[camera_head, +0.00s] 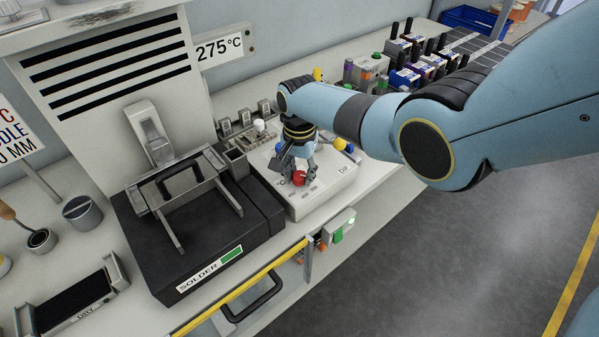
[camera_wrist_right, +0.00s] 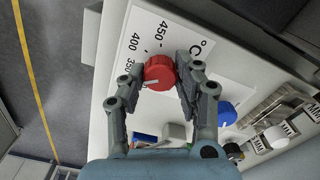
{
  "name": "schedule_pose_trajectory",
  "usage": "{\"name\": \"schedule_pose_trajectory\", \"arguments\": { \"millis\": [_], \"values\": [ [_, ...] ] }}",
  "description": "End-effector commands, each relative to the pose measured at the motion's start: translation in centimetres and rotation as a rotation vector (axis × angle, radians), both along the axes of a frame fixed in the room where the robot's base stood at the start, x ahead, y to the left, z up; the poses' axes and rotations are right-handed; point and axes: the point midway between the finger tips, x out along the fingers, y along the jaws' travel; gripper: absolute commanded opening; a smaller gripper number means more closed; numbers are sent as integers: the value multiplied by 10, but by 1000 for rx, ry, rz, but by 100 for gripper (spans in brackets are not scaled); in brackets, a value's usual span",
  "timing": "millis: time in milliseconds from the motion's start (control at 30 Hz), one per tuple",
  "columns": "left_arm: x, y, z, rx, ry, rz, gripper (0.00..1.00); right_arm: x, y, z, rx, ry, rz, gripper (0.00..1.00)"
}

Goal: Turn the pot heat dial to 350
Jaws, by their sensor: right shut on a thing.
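The red heat dial (camera_wrist_right: 159,72) sits on a white panel (camera_wrist_right: 178,22) in the right wrist view. A printed scale beside it shows 350, 400 and 450 with a °C mark. A short white line shows on the dial; which number it points at is not clear. My right gripper (camera_wrist_right: 161,75) is shut on the dial, one finger on each side. In the head view the dial (camera_head: 299,178) is a small red spot under my right gripper (camera_head: 299,168), on the white unit (camera_head: 318,190) marked DIP. My left gripper is not in view.
A blue knob (camera_wrist_right: 227,113) is close to the dial on the panel. A display (camera_head: 220,48) reads 275°C. The black solder unit (camera_head: 215,250) stands left of the white unit. Several connectors and a blue bin (camera_head: 468,18) are further back.

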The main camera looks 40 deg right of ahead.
Motion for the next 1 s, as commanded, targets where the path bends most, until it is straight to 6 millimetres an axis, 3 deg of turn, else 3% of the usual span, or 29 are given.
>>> {"name": "schedule_pose_trajectory", "arguments": {
  "millis": [667,700,867,1000],
  "values": [
    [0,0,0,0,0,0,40,0,0,0,1,-2,-62,0],
    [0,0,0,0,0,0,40,1,0,0,1,-2,-62,36],
    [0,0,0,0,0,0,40,0,0,0,0,-1,-61,55],
    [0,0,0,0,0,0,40,0,0,0,0,-1,-61,55]
  ]
}}
